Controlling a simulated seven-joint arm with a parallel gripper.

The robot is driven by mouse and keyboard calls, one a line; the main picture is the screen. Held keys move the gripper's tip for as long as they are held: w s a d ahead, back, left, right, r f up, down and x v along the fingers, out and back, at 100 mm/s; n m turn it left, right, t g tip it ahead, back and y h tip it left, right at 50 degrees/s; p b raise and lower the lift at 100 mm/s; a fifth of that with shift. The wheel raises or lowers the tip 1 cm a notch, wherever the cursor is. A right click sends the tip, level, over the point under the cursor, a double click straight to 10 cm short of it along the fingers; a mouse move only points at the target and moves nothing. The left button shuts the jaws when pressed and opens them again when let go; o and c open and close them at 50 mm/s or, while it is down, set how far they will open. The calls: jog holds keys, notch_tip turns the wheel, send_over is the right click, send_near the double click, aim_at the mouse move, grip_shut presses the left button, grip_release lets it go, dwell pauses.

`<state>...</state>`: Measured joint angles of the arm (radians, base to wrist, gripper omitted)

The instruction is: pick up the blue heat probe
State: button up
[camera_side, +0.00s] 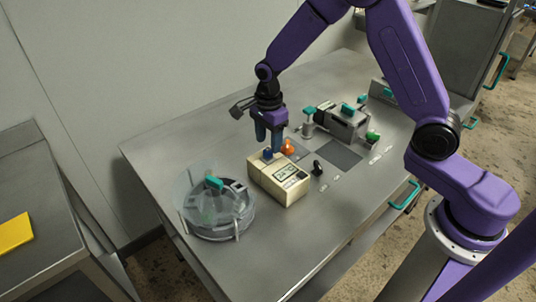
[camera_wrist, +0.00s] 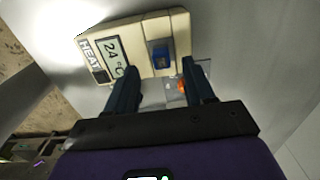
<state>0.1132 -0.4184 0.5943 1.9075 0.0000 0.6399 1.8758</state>
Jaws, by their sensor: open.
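The blue heat probe (camera_side: 267,154) stands in the top of a beige meter box (camera_side: 278,180). In the wrist view the probe (camera_wrist: 161,56) sits in a grey slot of the box (camera_wrist: 133,50), beside a display reading 24 °C and the label HEAT. My gripper (camera_side: 268,146) points down close above the probe in the side view. In the wrist view my gripper (camera_wrist: 161,75) has its two dark blue fingers apart, with the probe ahead of the gap between them. Nothing is between the fingertips. Whether a finger touches the box cannot be told.
A round glass-walled vessel (camera_side: 218,218) with a teal handle stands left of the box. An orange item (camera_side: 288,147) lies just behind it, and a small black item (camera_side: 317,168) to its right. A grey machine (camera_side: 342,123) stands farther back. The table's front left (camera_side: 265,262) is clear.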

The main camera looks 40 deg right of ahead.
aim_at(268, 149)
jog(key=shift+w+f, duration=0.1)
jog(key=shift+f, duration=2.15)
grip_shut()
jog(key=shift+r, duration=0.15)
jog(key=shift+r, duration=0.55)
jog(key=s+d+r, duration=0.2)
jog(key=s+r, duration=0.9)
jog(key=s, duration=0.2)
jog(key=shift+s+d+r, duration=0.35)
jog(key=shift+s, duration=0.05)
